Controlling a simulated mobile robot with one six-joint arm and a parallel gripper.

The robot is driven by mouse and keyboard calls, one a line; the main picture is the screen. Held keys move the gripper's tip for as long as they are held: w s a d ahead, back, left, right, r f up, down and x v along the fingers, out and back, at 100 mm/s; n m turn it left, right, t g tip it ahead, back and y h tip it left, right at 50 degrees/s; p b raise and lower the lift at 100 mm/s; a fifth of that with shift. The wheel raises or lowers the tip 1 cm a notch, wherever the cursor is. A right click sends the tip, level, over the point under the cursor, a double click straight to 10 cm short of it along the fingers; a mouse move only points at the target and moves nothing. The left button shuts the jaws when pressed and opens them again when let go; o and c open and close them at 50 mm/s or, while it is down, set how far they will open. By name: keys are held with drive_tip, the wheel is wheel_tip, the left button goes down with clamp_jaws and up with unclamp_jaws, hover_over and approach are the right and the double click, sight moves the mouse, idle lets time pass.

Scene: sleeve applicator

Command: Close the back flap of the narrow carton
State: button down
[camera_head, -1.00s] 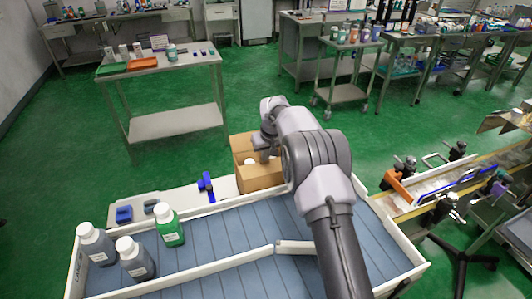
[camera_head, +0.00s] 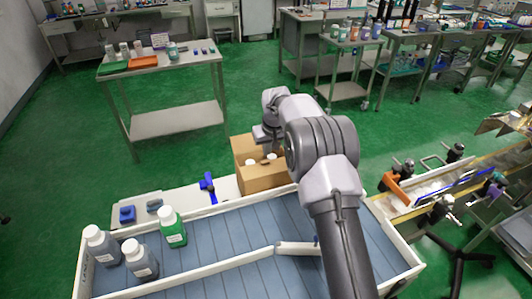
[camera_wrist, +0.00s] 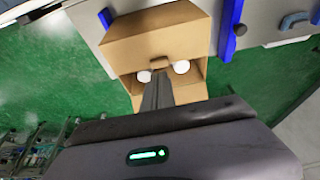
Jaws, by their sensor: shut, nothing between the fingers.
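The narrow carton (camera_head: 262,180) is an open brown cardboard box standing beyond the blue-grey conveyor tray. Two white caps show inside it; in the wrist view they flank my fingers. In the head view a brown panel (camera_head: 242,146) stands up at the carton's back left. In the wrist view the carton (camera_wrist: 160,38) fills the top middle, and brown cardboard extends below the caps, partly hidden by my fingers. My gripper (camera_wrist: 158,78) is shut and empty, its fingertips over the carton's opening. Contact with a flap cannot be told. In the head view my arm hides the carton's right side.
A blue clamp (camera_head: 208,187) stands just left of the carton. Three bottles, one of them green (camera_head: 172,228), stand in the tray's left end. A steel table (camera_head: 160,70) is behind at left. A machine rail (camera_head: 430,190) lies to the right. Green floor is open behind the carton.

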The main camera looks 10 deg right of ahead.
drive_tip(key=a+p+v, duration=0.1)
drive_tip(key=p+v, duration=0.2)
drive_tip(key=v, duration=1)
drive_tip(key=s+r+m+t+b, duration=0.1)
drive_tip(key=s+r, duration=0.5)
drive_tip(key=s, duration=0.3)
drive_tip(key=s+r+m+b, duration=0.2)
drive_tip(key=s+r, duration=0.4)
drive_tip(key=s, duration=0.3)
drive_tip(key=s+f+m+b, duration=0.1)
drive_tip(key=s+f, duration=0.2)
drive_tip(key=s, duration=0.9)
drive_tip(key=s+a+f+m+t+y+b, duration=0.1)
drive_tip(key=s+f+m, duration=0.1)
drive_tip(key=s, duration=1)
drive_tip(key=shift+a+f, duration=0.35)
drive_tip(key=shift+f, duration=0.05)
